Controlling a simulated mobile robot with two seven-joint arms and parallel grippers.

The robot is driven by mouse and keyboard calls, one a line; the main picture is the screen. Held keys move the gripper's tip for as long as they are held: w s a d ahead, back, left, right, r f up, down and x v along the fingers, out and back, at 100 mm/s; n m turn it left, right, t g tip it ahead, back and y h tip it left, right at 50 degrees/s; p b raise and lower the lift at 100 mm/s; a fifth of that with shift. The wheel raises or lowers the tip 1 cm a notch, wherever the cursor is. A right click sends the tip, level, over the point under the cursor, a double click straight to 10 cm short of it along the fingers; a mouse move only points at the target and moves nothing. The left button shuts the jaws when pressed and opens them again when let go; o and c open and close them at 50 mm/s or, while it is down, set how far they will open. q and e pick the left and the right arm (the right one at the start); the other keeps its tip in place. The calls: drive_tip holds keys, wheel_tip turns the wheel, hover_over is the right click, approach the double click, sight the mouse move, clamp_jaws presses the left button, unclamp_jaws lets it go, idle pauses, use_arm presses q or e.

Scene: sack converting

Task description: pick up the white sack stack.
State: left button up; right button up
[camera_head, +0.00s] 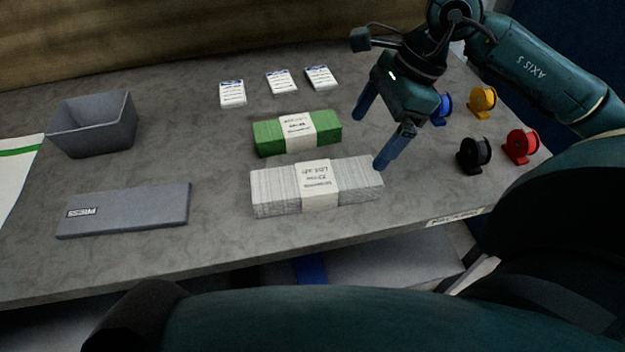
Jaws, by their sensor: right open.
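The white sack stack (276,191) lies flat on the grey table, a long bundle with a paper band around its middle. My right gripper (374,142) is above the table at the stack's right end, fingers pointing down and spread apart with nothing between them. Its nearer finger shows right by the stack's right end; I cannot tell whether it touches. A green sack stack (268,138) with a white band lies just behind the white one. My left gripper is not in view.
A grey bin (92,125) and a flat grey plate marked PRESS (130,208) are at the left. Three label cards (281,82) lie at the back. Blue, yellow (483,101), red (521,146) and black (474,154) spools stand at the right. Bare table lies between plate and stacks.

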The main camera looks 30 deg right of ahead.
sight(344, 172)
drive_tip(key=x, duration=1.2)
drive_tip(key=shift+d, duration=0.1)
drive_tip(key=shift+c, duration=0.4)
drive_tip(key=c, duration=1.3)
drive_tip(key=shift+o, duration=0.2)
drive_tip(key=shift+w+r, duration=0.1)
